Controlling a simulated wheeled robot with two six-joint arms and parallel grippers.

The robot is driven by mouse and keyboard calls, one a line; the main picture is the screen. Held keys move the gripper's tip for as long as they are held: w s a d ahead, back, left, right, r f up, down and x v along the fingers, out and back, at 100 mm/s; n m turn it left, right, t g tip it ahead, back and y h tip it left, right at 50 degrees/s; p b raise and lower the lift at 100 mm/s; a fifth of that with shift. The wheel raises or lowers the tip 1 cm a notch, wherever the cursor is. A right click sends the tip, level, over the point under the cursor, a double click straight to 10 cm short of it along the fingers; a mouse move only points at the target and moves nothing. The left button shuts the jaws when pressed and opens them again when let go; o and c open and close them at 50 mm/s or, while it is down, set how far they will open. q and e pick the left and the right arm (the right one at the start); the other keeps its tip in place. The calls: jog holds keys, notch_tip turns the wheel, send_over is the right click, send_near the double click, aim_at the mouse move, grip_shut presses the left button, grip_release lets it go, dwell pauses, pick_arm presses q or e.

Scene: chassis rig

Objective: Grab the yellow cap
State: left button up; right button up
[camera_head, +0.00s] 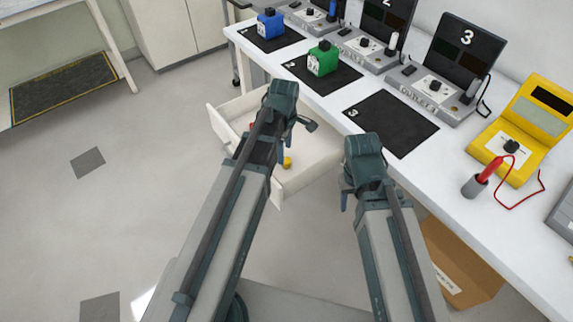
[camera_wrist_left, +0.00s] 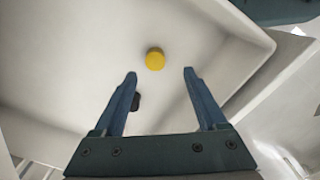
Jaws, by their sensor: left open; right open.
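The yellow cap (camera_head: 287,162) lies on the floor of the open white drawer (camera_head: 292,188), near its front corner. In the left wrist view the cap (camera_wrist_left: 155,59) shows as a round yellow piece just beyond and between the fingertips. My left gripper (camera_head: 284,150) is over the drawer, and it shows open and empty in the left wrist view (camera_wrist_left: 160,73), apart from the cap. My right gripper (camera_head: 345,200) is open near the bench edge, right of the drawer; nothing shows in it.
A small dark object (camera_wrist_left: 136,102) lies in the drawer behind the left finger. A red thing (camera_head: 252,126) is partly hidden by my left arm. The bench holds a green block (camera_head: 322,59), a blue block (camera_head: 270,24) and a yellow meter (camera_head: 525,130). A cardboard box (camera_head: 462,265) stands below.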

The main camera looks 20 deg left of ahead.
aim_at(286, 160)
pick_arm(q)
jog(key=shift+w+d+f+b, duration=0.1)
jog(key=shift+w+f+b, duration=0.1)
jog(key=shift+f+b, duration=1.1)
jog(key=shift+w+d+f+b, duration=0.1)
jog(key=shift+w+f+b, duration=0.1)
jog(key=shift+f+b, duration=1.1)
jog(key=shift+r, duration=0.1)
grip_shut()
